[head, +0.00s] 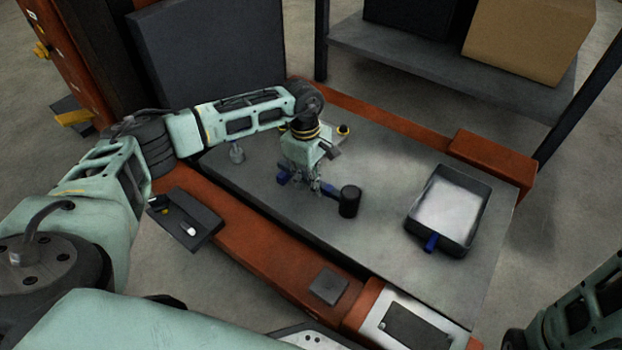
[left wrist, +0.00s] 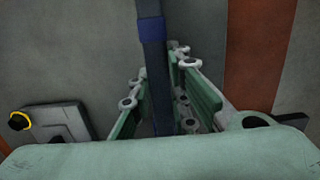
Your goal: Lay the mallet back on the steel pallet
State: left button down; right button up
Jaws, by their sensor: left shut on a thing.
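The mallet has a black head (head: 349,200) and a dark handle with a blue band, which shows in the left wrist view (left wrist: 151,29). My left gripper (head: 316,188) is shut on the mallet's handle, between the blue handle end and the head. In the left wrist view the two green fingers (left wrist: 160,105) stand on either side of the handle. The mallet is low over the grey steel pallet (head: 385,257); I cannot tell whether it touches the surface. My right gripper is not in view; only part of my right arm shows at the lower right.
A grey tray with a blue handle (head: 450,208) stands on the pallet's right side. The pallet's middle front is clear.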

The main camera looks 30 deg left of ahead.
pick_arm(q)
jog(key=shift+f+b, duration=0.45)
jog(key=shift+f, duration=0.4)
jog(key=c, duration=1.6)
grip_release()
jog(key=shift+f, duration=0.1)
jog(key=r, duration=0.8)
jog(key=a+r, duration=0.1)
jog(key=r, duration=0.3)
jog(key=shift+w+a, duration=0.1)
